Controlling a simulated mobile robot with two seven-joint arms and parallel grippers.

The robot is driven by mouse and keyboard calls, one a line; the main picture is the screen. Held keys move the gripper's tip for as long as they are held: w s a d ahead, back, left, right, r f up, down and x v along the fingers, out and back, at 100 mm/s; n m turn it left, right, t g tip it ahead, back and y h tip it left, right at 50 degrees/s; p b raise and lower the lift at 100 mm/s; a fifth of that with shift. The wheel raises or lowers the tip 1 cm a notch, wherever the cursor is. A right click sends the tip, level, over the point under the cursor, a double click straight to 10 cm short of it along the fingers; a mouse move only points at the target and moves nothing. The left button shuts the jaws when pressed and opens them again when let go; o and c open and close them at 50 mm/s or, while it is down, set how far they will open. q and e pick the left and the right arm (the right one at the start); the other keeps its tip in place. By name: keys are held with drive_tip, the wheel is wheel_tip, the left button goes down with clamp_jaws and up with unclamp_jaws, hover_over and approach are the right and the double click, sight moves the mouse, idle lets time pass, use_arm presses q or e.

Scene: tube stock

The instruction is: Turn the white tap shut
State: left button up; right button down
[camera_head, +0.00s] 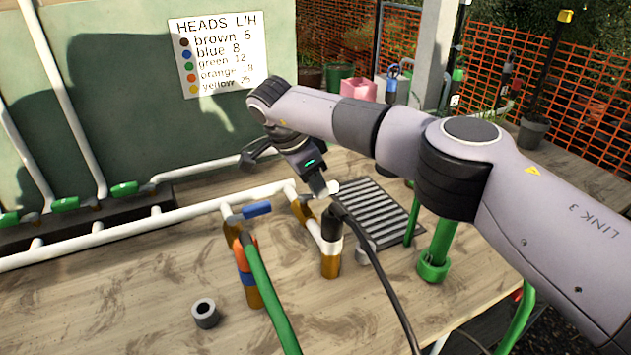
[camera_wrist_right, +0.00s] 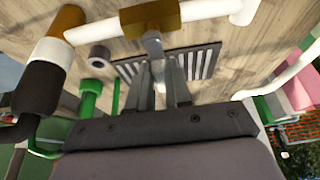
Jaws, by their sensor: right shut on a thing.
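The white tap shows as a small white piece (camera_head: 333,187) at the tip of my right gripper (camera_head: 322,186) in the head view; the gripper hides most of it. In the right wrist view the white tap handle (camera_wrist_right: 158,72) sits between the two fingers of my right gripper (camera_wrist_right: 160,84), which is shut on it. A grey stem joins it to a brass-coloured valve body (camera_wrist_right: 150,17) on the white pipe. In the head view the brass body (camera_head: 302,209) lies just left of the gripper. The handle's exact angle is hard to tell. My left gripper is not in view.
A blue-handled tap (camera_head: 257,210) is on the pipe to the left. A black hose (camera_head: 378,268) and a green hose (camera_head: 266,290) run towards the front. A grey grate (camera_head: 385,215) lies behind right. A grey ring (camera_head: 205,313) sits on the bench. Green-handled taps line the left.

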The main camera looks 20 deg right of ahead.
sight(303, 196)
drive_tip(key=shift+r, duration=0.1)
idle(0.3)
drive_tip(key=c, duration=1)
unclamp_jaws()
drive_tip(key=shift+c, duration=0.2)
drive_tip(key=shift+v, duration=3.55)
drive_tip(key=shift+d, duration=0.1)
